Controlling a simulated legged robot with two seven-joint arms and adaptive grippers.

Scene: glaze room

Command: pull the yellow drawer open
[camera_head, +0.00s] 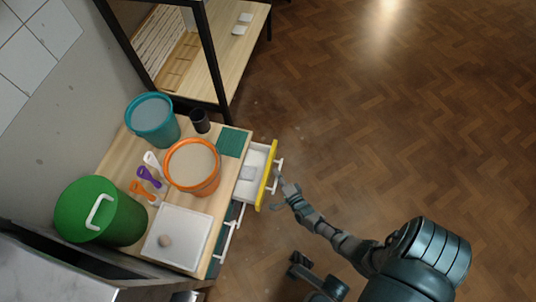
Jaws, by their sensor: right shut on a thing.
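The yellow drawer (267,176) stands part way out of the wooden-topped cabinet, and its white inside shows.
On the cabinet top (118,157) stand a green lidded bin (118,222), a teal bucket (152,128), an orange bucket (190,178), a dark cup (199,121) and a white tray (196,237). Other drawers with white handles (228,240) sit alongside. The wood floor (400,130) is clear.

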